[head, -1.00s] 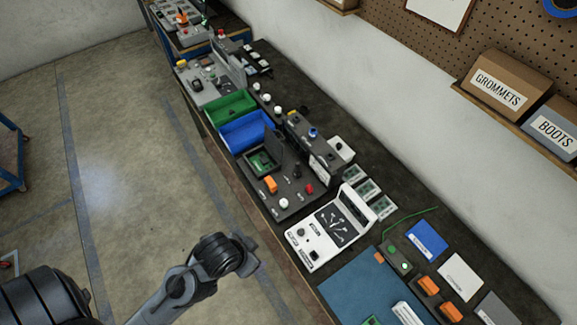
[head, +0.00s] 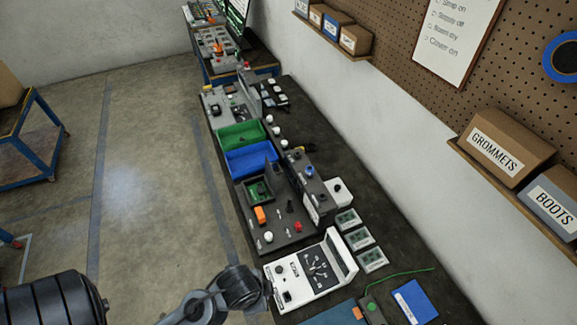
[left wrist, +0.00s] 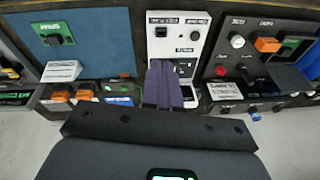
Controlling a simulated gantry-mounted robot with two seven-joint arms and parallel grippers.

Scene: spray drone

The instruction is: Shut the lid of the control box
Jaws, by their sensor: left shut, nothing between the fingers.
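The dark control box (head: 283,238) stands on the bench in the head view. Its square compartment holds a green circuit board (head: 258,190). A dark lid (head: 269,173) appears raised beside the compartment, so it stands open. My left gripper (left wrist: 165,66) is shut and empty, in front of the white meter unit. In the head view its fingers are mostly hidden behind my wrist. My right gripper is out of view.
A white meter unit (head: 291,270) stands just nearer than the control box. Green (head: 240,134) and blue (head: 250,159) bins sit beyond it. A grey block with a blue knob (head: 303,177) is close on its right.

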